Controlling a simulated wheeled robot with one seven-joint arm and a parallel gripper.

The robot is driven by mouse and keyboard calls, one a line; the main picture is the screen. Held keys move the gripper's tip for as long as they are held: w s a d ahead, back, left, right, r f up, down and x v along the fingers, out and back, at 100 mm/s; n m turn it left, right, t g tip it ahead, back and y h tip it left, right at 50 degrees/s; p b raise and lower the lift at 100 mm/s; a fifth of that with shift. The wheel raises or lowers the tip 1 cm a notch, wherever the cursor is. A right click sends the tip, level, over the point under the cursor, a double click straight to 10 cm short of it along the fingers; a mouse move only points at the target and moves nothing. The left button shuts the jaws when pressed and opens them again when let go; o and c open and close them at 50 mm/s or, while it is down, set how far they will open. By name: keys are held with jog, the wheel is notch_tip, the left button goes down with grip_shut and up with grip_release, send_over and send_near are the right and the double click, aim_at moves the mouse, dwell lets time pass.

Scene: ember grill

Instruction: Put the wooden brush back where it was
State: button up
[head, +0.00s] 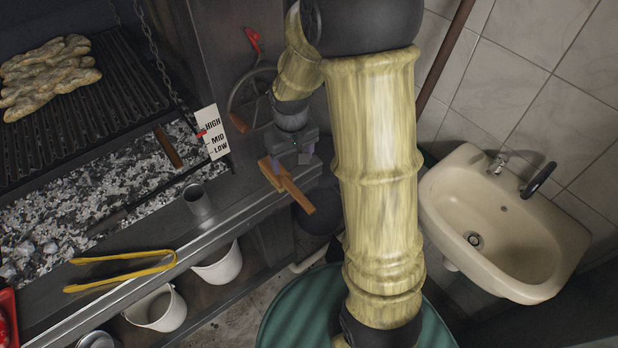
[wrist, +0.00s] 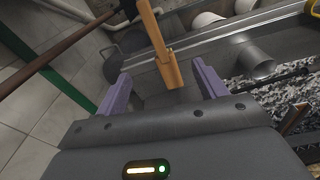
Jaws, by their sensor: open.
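The wooden brush (head: 289,186) is orange-brown, with a block-like end and a straight handle. In the head view it is at the right end of the grill's front ledge, its handle pointing down-right past the edge. My gripper (head: 290,160) is right above its block end. In the wrist view the brush (wrist: 172,72) shows between the two purple fingers of my gripper (wrist: 163,82), with gaps on both sides. The fingers are open and not clamped on it. Whether the brush touches the ledge is hard to tell.
A metal cup (head: 198,203) and yellow tongs (head: 120,270) are on the metal ledge (head: 240,215). White buckets (head: 218,265) stand below. A crank wheel (head: 250,98) is on the grill post, behind my gripper. A sink (head: 500,225) is at the right, and a green bin (head: 300,310) stands below my arm.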

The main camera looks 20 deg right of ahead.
jog(key=s+r+m+t, duration=0.1)
jog(key=s+r, duration=0.3)
jog(key=s, duration=0.7)
jog(key=shift+s+d+m, duration=0.2)
jog(key=shift+d+m, duration=0.2)
jog(key=shift+m, duration=0.2)
